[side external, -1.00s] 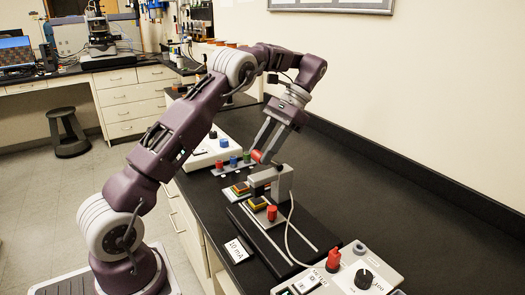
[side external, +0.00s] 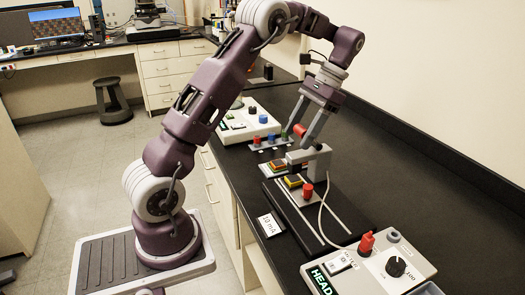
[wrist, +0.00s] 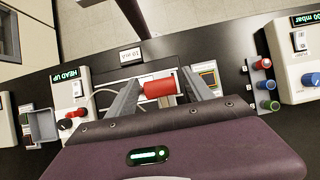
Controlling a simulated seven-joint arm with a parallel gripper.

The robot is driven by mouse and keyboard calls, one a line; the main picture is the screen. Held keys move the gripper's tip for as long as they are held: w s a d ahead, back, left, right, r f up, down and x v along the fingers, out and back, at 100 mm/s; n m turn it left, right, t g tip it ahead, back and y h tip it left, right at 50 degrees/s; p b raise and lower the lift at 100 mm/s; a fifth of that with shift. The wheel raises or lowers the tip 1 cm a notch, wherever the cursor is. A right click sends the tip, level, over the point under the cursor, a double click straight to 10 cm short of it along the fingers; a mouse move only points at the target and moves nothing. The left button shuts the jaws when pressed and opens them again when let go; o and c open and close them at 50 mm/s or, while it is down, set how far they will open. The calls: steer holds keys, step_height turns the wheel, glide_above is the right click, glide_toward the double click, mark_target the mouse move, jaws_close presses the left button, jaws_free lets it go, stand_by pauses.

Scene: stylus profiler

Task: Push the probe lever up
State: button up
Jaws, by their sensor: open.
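The stylus profiler (side external: 317,162) is a grey upright with an arm over a dark base plate with rails. A red cylinder, likely the probe lever's grip (side external: 299,131), sits at the top of it. My gripper (side external: 303,137) points down at this red cylinder with its fingers apart. In the wrist view the red cylinder (wrist: 159,88) lies between the two grey fingers. I cannot tell whether either finger touches it. The fingers and palm hide part of the profiler there. A second red knob (side external: 308,191) stands lower on the base plate.
A HEAD UP control box (side external: 372,267) with a red switch and black dial stands in front, joined by a white cable. A row of coloured knobs (side external: 269,141) and another white control box (side external: 246,123) lie behind. The black bench is clear to the right.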

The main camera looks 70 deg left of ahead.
mark_target(292, 155)
steer(key=s+f+t, duration=0.1)
steer(key=t, duration=0.1)
steer(key=s+f+t, duration=0.1)
steer(key=t, duration=0.1)
steer(key=shift+f, duration=0.1)
steer(key=shift+f+t, duration=0.3)
steer(key=shift+t, duration=0.7)
step_height(292, 155, up, 6)
steer(key=shift+f, duration=0.1)
steer(key=s+d+r+t, duration=0.3)
steer(key=s+d+r, duration=0.3)
steer(key=s+d, duration=0.5)
steer(key=s+d+f+t, duration=0.2)
steer(key=s+d, duration=0.3)
steer(key=s, duration=0.2)
steer(key=shift+d+f, duration=0.25)
steer(key=shift+s, duration=0.1)
